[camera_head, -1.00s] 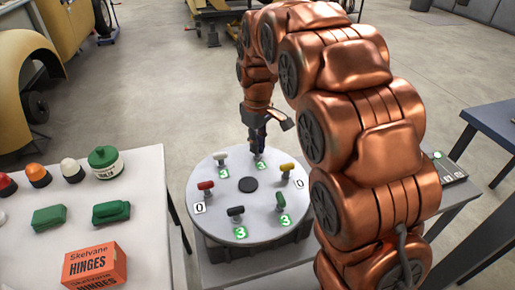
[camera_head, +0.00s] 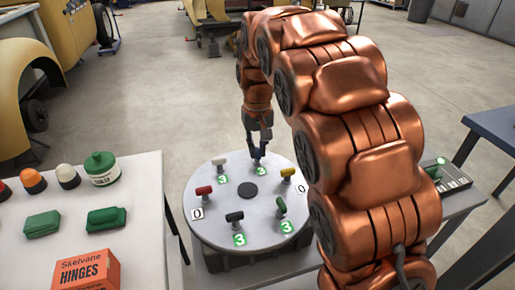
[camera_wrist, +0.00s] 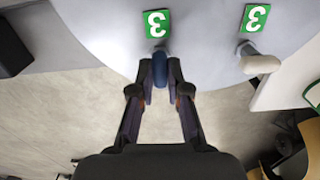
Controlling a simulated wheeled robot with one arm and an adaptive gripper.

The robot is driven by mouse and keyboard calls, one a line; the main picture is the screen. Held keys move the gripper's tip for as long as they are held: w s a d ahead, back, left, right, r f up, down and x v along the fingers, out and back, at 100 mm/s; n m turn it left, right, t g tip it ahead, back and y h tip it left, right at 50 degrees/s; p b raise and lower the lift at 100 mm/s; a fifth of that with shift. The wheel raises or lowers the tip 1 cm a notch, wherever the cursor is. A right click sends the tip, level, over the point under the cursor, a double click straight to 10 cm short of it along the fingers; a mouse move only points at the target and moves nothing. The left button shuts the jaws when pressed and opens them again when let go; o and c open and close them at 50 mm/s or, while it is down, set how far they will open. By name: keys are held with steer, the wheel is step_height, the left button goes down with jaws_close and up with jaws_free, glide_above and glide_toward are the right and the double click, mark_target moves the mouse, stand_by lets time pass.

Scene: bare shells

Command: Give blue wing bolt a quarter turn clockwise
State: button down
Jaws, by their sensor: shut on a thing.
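The blue wing bolt (camera_wrist: 160,70) stands at the far edge of the round grey plate (camera_head: 225,235). In the wrist view its blue wing is between my fingertips. My gripper (camera_head: 257,153) points down and is shut on it; it also shows in the wrist view (camera_wrist: 160,85). The gripper hides most of the bolt in the head view. A green tag with a white 3 (camera_wrist: 157,23) lies beside the bolt on the plate.
The plate also carries white (camera_head: 219,161), red (camera_head: 204,191), black (camera_head: 235,216), green (camera_head: 281,205) and yellow (camera_head: 287,173) wing bolts with number tags. A dark disc (camera_head: 248,190) is at its centre. A white table (camera_head: 130,215) with an orange box (camera_head: 85,270) stands left.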

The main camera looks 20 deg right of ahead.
mark_target(257, 151)
stand_by(0.4)
steer(key=c, duration=1.1)
jaws_free()
steer(key=shift+c, duration=0.2)
step_height(257, 151, up, 12)
